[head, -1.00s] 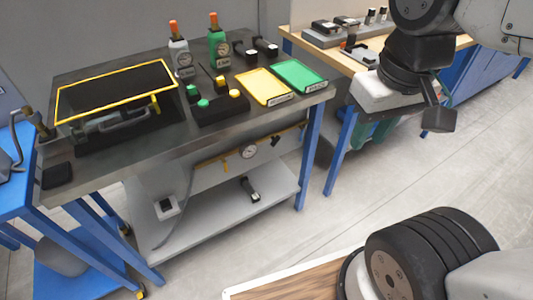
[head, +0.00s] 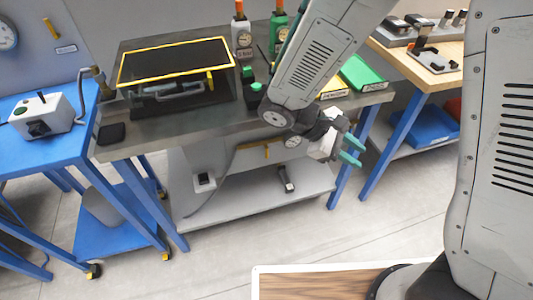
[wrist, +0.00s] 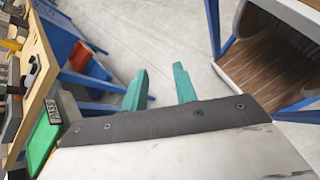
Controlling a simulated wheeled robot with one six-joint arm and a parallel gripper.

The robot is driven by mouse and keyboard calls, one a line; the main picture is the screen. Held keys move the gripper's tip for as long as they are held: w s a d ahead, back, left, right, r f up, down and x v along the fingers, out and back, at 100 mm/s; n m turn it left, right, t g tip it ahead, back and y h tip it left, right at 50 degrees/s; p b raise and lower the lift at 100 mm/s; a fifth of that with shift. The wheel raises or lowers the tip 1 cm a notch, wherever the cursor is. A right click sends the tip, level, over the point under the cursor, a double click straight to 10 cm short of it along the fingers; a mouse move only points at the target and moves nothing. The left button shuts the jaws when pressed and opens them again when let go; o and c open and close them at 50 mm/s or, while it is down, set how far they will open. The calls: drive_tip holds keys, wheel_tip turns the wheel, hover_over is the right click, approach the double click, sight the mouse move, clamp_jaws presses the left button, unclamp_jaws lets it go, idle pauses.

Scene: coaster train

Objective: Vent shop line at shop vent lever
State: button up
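A small yellow lever-like part (head: 50,27) is on the grey wall panel at the upper left of the head view, above a small label (head: 66,49) too small to read. A round gauge (head: 6,36) is to its left. Under the grey bench, a yellow pipe piece (head: 252,152) and another gauge (head: 293,142) show partly behind my arm. I cannot tell which fitting is the shop vent lever. My gripper (head: 357,150) has teal fingers, apart and empty, at the bench's front right, far from the wall panel. In the wrist view, the open fingers (wrist: 160,68) point over bare floor.
The grey bench (head: 170,128) carries a yellow-framed case (head: 175,62), bottles and a green tray (head: 365,72). A blue table (head: 75,130) with a switch box (head: 42,115) stands left. A wooden bench (head: 435,72) stands right. Floor in front is clear.

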drive_tip(key=w+a+f+n+t+h, duration=0.2)
drive_tip(key=w+a+f+n+t, duration=0.3)
drive_tip(key=f, duration=0.3)
drive_tip(key=w+a+f+n+t+h, duration=0.1)
drive_tip(key=w+a+f+n+t, duration=0.2)
drive_tip(key=f+n+t, duration=0.3)
drive_tip(key=n+t+y, duration=0.8)
drive_tip(key=n+t, duration=0.1)
drive_tip(key=n, duration=0.1)
approach(266, 154)
drive_tip(key=x, duration=0.9)
drive_tip(key=shift+w+d, duration=0.2)
drive_tip(key=shift+w, duration=0.1)
drive_tip(key=shift+w+d, duration=0.1)
drive_tip(key=shift+w, duration=0.35)
clamp_jaws()
